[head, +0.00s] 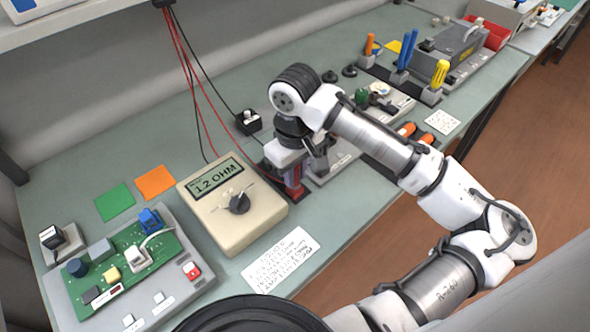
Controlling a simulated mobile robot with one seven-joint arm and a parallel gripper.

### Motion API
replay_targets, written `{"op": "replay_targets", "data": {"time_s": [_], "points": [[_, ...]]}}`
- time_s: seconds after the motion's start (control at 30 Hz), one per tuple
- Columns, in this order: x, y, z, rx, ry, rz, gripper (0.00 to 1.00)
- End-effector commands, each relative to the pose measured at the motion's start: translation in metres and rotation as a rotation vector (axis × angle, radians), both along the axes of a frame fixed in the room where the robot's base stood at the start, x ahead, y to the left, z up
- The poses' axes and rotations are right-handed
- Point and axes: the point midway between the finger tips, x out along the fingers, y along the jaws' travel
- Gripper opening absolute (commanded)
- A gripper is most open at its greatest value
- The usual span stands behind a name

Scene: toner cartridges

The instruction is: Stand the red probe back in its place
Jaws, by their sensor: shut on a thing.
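My gripper (292,188) points down just right of the beige meter and is shut on the red probe (293,177). Only a small red part of the probe shows between the fingers; its tip and the spot beneath it are hidden. A red lead (206,111) runs from above down toward the gripper. A black holder (248,121) with a white-topped piece stands behind and left of the gripper. I cannot tell whether the probe touches anything below.
The meter (232,205) reads 1.2 OHM. A grey fixture with a green circuit board (125,262) stands at left. A handwritten card (281,260) lies in front. Tools in holders, including a yellow-handled one (440,73), stand to the right. Leads hang behind the meter.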

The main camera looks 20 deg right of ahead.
Motion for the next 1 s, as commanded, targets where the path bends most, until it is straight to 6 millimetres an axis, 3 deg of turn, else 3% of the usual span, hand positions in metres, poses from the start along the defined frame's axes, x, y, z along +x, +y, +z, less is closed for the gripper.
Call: {"op": "replay_targets", "data": {"time_s": [0.1,0.13,0.33,0.73,1.0], "points": [[0.0,0.0,0.0,0.0,0.0,0.0,0.0],[0.0,0.0,0.0,0.0,0.0,0.0,0.21],[0.0,0.0,0.0,0.0,0.0,0.0,0.45],[0.001,0.0,0.01,0.0,-0.001,-0.001,0.45],[0.001,0.0,0.067,-0.001,-0.004,0.001,0.45]]}}
